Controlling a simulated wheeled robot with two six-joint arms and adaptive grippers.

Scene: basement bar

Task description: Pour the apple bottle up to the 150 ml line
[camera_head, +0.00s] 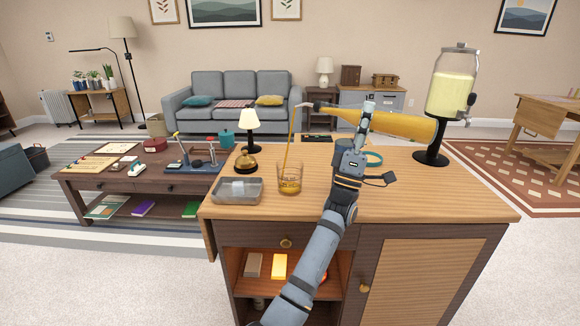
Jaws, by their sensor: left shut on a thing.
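My left gripper (367,115) is shut on the yellow apple bottle (405,125) and holds it above the bar counter. The bottle lies almost level, its neck pointing left and its base right. A thin yellow stream (289,138) runs from near the bottle's mouth down to a clear glass (290,184) on the counter. Amber-yellow liquid shows in the lower part of the glass. The measuring lines and exact level are too small to read. My right gripper is not in view.
A drink dispenser (452,85) stands at the back right. The front right counter is clear.

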